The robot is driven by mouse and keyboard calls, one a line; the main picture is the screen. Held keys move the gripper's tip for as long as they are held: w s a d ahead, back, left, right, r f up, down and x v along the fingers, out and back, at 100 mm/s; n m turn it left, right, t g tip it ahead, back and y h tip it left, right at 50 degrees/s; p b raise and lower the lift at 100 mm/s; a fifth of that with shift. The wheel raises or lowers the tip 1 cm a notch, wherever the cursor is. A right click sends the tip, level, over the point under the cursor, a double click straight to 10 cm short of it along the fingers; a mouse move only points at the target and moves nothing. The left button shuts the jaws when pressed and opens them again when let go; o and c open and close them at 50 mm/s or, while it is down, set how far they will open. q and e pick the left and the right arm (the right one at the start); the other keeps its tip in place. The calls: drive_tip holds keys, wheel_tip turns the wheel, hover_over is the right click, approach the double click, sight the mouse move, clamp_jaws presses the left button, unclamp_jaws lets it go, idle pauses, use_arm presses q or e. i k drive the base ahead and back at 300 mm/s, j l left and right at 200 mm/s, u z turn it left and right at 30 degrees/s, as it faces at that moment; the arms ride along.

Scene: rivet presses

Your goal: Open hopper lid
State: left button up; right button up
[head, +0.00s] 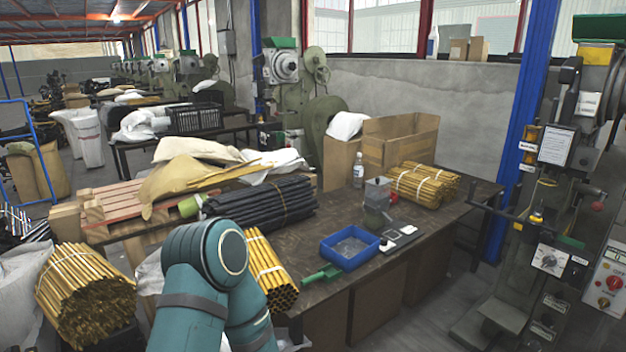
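A rivet press (585,190) stands at the right edge, cut off by the frame. A green block-like part (598,28) sits at its top, above a grey metal body; I cannot tell whether this is the hopper lid or whether it is open. A second green press (318,140) stands behind the table, with a similar green top part (280,43) above a round grey housing (284,67). A teal link of my own arm rises at the bottom centre. Neither of my grippers shows.
A dark table (330,232) holds a blue tray (349,248), brass tube bundles (423,185), dark rods (262,205), a bottle (358,170) and a cardboard box (400,143). A blue post (524,130) stands left of the right press. Floor shows between table and press.

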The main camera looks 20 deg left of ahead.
sight(381, 181)
drive_tip(key=u, duration=0.25)
drive_tip(key=i+l+u, duration=0.15)
drive_tip(key=i+l, duration=0.35)
drive_tip(key=i, duration=0.2)
drive_tip(key=i+l+u, duration=0.2)
drive_tip(key=i+l, duration=0.4)
drive_tip(key=i, duration=0.1)
